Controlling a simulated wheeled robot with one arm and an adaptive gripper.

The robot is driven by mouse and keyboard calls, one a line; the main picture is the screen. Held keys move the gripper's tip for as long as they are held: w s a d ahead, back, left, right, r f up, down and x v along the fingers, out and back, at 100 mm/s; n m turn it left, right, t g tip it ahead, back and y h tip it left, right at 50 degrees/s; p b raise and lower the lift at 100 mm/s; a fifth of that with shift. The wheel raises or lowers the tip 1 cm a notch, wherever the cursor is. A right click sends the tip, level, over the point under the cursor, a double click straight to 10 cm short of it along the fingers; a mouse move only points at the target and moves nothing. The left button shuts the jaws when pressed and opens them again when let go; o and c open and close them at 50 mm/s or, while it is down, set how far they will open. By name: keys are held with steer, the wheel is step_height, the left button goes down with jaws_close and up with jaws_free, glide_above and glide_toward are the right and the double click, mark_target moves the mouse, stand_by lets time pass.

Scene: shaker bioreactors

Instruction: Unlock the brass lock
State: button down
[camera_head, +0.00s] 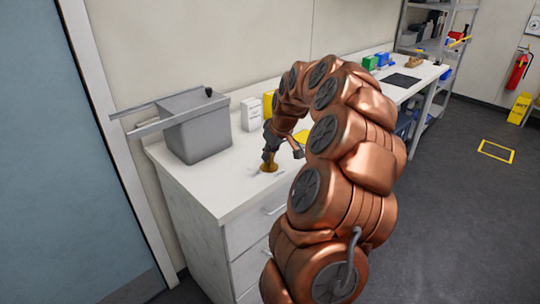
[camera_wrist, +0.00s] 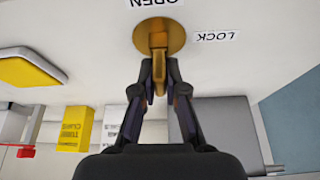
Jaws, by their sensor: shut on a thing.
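The brass lock (camera_wrist: 176,33) is a round brass disc with a raised key-like handle, set in the white counter top. Labels reading OPEN (camera_wrist: 153,3) and LOCK (camera_wrist: 216,36) lie beside the disc in the wrist view. The handle points toward my gripper, in line with the OPEN label at the disc's opposite side. My gripper (camera_wrist: 157,88) is shut on the brass handle, with a finger on each side. In the head view the lock (camera_head: 268,167) shows below my gripper (camera_head: 270,157), partly hidden by it.
A grey bin (camera_head: 195,130) with rails stands left of the lock on the counter (camera_head: 235,190). A white box (camera_head: 251,113) and a yellow box (camera_head: 269,103) stand behind. A yellow flat object (camera_wrist: 27,60) lies nearby.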

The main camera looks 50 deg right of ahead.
steer(key=shift+s+a+f+g, duration=0.15)
steer(key=shift+s+a+f, duration=0.05)
steer(key=shift+f, duration=0.3)
steer(key=shift+s+a+f+g, duration=0.15)
steer(key=shift+a+f, duration=0.05)
steer(key=shift+f, duration=0.25)
steer(key=c, duration=1.5)
jaws_free()
steer(key=o, duration=0.3)
steer(key=shift+w+d+r, duration=0.1)
steer(key=shift+d, duration=0.05)
steer(key=shift+o, duration=0.3)
steer(key=shift+w+d+r, duration=0.15)
steer(key=shift+w+r, duration=0.05)
steer(key=shift+r, duration=0.35)
steer(key=v, duration=1.1)
steer(key=shift+s+r, duration=0.25)
steer(key=shift+s, duration=0.1)
